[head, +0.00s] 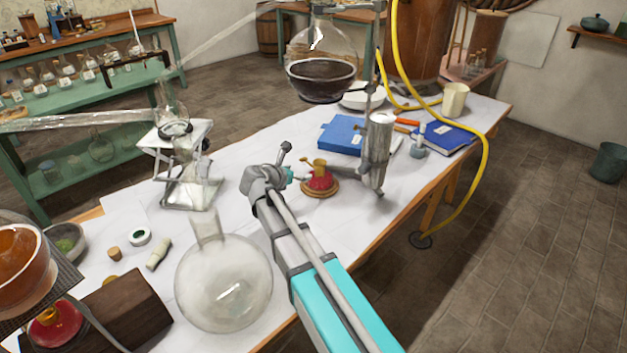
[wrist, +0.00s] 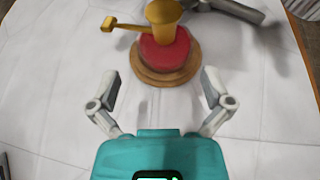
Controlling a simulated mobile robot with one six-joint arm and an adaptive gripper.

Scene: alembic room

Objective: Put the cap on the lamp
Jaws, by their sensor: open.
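A small red lamp (head: 319,181) on a round wooden base stands on the white-covered table, and it also shows in the wrist view (wrist: 166,50). A brass cup-shaped piece with a side arm (wrist: 163,13) sits upright on its top; I cannot tell whether this is the cap or part of the lamp. In the head view my gripper (head: 288,174) is just left of the lamp.
A metal stand (head: 377,150) rises close right of the lamp, with a glass flask above. A large round flask (head: 224,285) stands left of my arm. Blue books (head: 343,134) lie behind. Another red object (head: 55,328) is at lower left.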

